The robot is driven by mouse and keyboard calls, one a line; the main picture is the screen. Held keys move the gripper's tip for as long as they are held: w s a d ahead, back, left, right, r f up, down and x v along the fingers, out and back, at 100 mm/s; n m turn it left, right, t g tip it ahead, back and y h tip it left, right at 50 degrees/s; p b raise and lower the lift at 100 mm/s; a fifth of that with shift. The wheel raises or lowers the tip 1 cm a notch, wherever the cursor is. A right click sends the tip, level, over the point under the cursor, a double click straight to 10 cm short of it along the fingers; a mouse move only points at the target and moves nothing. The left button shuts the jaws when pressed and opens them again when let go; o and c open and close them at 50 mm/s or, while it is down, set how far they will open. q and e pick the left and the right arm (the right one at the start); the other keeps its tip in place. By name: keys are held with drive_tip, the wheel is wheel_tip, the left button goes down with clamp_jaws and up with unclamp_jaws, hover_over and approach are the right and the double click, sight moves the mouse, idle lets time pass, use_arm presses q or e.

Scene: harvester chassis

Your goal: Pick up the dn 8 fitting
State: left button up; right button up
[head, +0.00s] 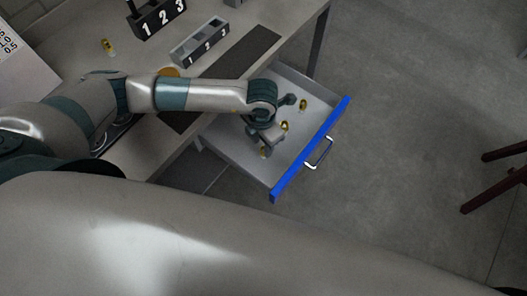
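Several small brass fittings lie in the open drawer (285,160). One fitting (303,104) is toward the drawer's far side, one fitting (284,126) is near the middle, and one fitting (264,152) is toward the near side. Another brass fitting (108,46) stands on the table at the upper left. I cannot tell which is the dn 8 one. My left gripper (276,134) reaches down into the drawer, close to the middle and near fittings. Its fingers are small and partly hidden by the wrist, so its opening is unclear. My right gripper is not in view.
The drawer has a blue front (312,150) with a metal handle (319,153). On the table are a dark numbered holder (158,18), a grey numbered tray (200,42), a dark mat (246,52) and a round golden object (169,72). A dark red frame (495,180) stands at the right; the floor between is clear.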

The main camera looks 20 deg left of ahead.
sight(263, 151)
use_arm(q)
drive_tip(key=shift+s+d+f+p, duration=0.1)
drive_tip(key=shift+f+p, duration=0.5)
wheel_tip(263, 151, down, 3)
drive_tip(key=shift+d+r+p, duration=0.1)
drive_tip(key=shift+p, duration=0.5)
drive_tip(key=shift+f, duration=0.45)
clamp_jaws()
